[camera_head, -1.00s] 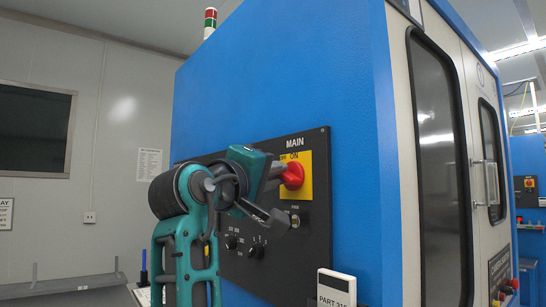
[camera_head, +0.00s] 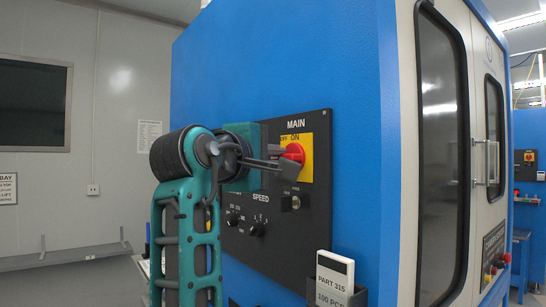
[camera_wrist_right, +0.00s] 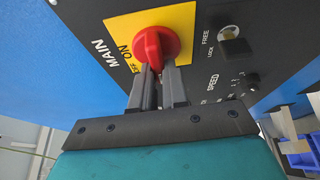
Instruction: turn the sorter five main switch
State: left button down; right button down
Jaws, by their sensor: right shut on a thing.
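The red main switch knob (camera_head: 293,153) sits on a yellow plate (camera_head: 308,151) marked OFF and ON, under the word MAIN on the black panel (camera_head: 318,216). My right gripper (camera_head: 284,165) reaches it from the left, its fingers shut on the knob. In the right wrist view, the two grey fingertips (camera_wrist_right: 158,82) are at the near end of the red knob (camera_wrist_right: 155,45), which lies across the yellow plate (camera_wrist_right: 120,28). The fingers partly hide the knob, and I cannot tell which mark it points to. My left gripper is not in view.
Below the switch are a FREE/LOCK key switch (camera_head: 296,202) and black speed dials (camera_head: 256,229). The blue cabinet wall (camera_head: 280,60) surrounds the panel.

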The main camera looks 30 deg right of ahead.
jog(key=c, duration=1.1)
grip_release()
jog(key=shift+c, duration=0.2)
jog(key=b+v, duration=0.1)
jog(key=v, duration=1.2)
jog(key=shift+b, duration=0.3)
